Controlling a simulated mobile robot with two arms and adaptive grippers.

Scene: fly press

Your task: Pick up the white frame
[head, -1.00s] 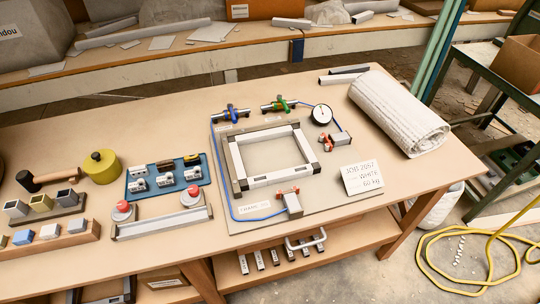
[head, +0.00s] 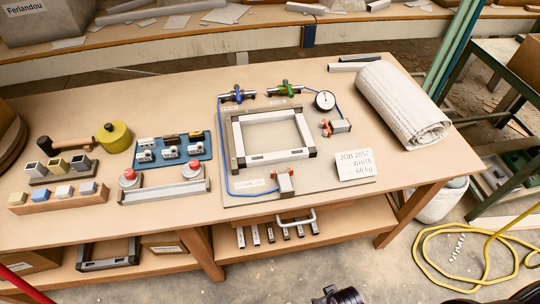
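The white frame (head: 277,158) is a rectangle of white bars with dark corner pieces. In the head view it lies flat on a grey plate (head: 330,183) near the middle of the workbench. Blue and green clamp-like fittings (head: 284,90) stand behind it, and red-tipped blocks stand at its right and front. A blue hose runs around its left side. Neither of my grippers can be made out. Dark parts show at the bottom edge, too cut off to tell what they are.
A rolled white mat (head: 402,105) lies at the bench's right end. A round gauge (head: 325,100) and a job card (head: 356,165) are right of the frame. A tray with red knobs (head: 165,191) is left. A yellow cable (head: 450,262) loops on the floor.

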